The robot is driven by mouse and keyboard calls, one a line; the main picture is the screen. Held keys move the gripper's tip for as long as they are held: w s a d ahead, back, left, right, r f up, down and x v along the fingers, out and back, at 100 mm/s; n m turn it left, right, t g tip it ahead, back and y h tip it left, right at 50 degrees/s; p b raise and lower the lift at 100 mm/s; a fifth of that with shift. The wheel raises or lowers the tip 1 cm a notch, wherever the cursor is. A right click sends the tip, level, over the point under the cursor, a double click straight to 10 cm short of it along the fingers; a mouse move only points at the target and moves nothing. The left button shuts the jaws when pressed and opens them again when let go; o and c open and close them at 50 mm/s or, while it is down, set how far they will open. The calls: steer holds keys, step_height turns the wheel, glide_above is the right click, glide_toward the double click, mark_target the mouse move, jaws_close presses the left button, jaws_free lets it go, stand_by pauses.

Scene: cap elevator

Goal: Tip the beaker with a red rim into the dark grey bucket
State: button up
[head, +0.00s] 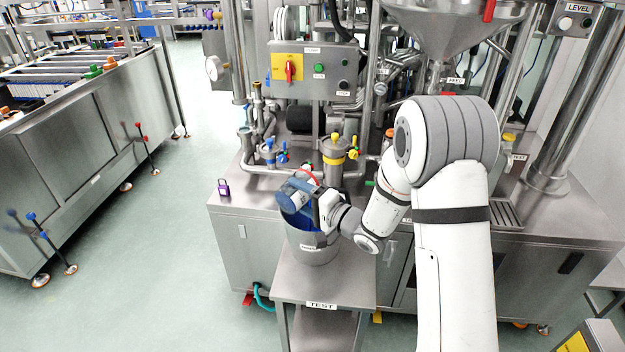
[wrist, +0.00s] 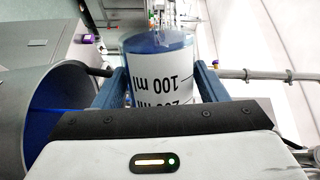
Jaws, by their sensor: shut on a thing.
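My gripper (head: 318,208) is shut on the beaker (head: 294,194), which looks bluish and tilted in the head view. A bit of its red rim (head: 313,175) shows beside the gripper. In the wrist view the beaker (wrist: 160,70) sits between both fingers, with upside-down volume marks and a blue end. The dark grey bucket (head: 313,253) stands on the small steel table below the gripper and beaker. Its opening (wrist: 70,112) shows at the left of the wrist view, with blue inside. I cannot tell whether liquid is leaving the beaker.
The steel table (head: 290,288) carries a TEST label at its front. Behind it are a steel bench with pipes and valves, a control box (head: 314,72) and a purple padlock (head: 223,188). A funnel (head: 455,25) hangs above my arm.

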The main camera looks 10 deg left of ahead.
steer(key=shift+w+r+m+p, duration=0.1)
steer(key=shift+r+m+p, duration=0.1)
steer(key=shift+m+p, duration=0.1)
steer(key=shift+f+n+b, duration=0.4)
steer(key=shift+f+b, duration=0.05)
steer(key=shift+b, duration=0.5)
steer(key=shift+r, duration=0.15)
stand_by(1.0)
steer(key=shift+s+a+f+n+b, duration=0.1)
steer(key=shift+s+f+n+b, duration=0.1)
steer(key=shift+f+n+b, duration=0.65)
steer(key=shift+s+r+n+b, duration=0.1)
steer(key=shift+r+n+b, duration=0.2)
steer(key=shift+b, duration=0.65)
steer(key=shift+s+a+f+n+b, duration=0.15)
steer(key=shift+n+b, duration=0.65)
steer(key=shift+n, duration=0.05)
steer(key=shift+r, duration=0.2)
